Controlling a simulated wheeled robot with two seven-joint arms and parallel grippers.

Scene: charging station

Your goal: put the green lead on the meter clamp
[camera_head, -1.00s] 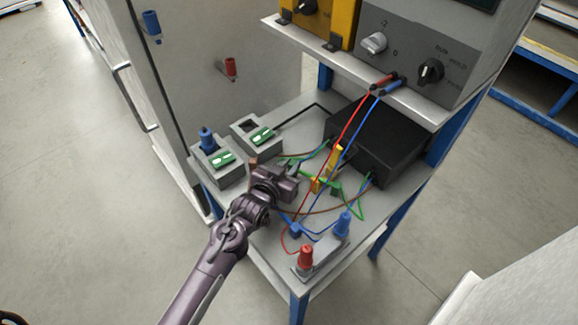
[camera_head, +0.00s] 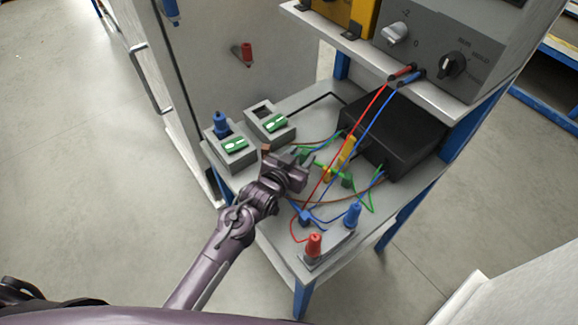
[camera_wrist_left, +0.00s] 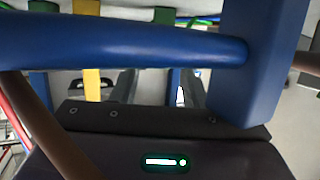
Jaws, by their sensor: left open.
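Green lead parts lie on the small table beside the yellow pieces: a green plug (camera_head: 346,181) and another green piece (camera_head: 304,153) near my gripper. I cannot tell which piece is the meter clamp; a yellow upright piece (camera_head: 347,150) stands in front of the black box. My left gripper (camera_head: 309,161) is open above the table, close to the green pieces and left of the yellow ones. In the left wrist view its fingers (camera_wrist_left: 157,86) are apart, with a large blue lead (camera_wrist_left: 120,42) across the near foreground, hiding part of the view. My right gripper is not in view.
A grey block with a red post (camera_head: 313,244) and a blue post (camera_head: 353,213) stands at the table's front. A black box (camera_head: 395,135) is at the back right. Red and blue leads (camera_head: 375,110) hang from the shelf.

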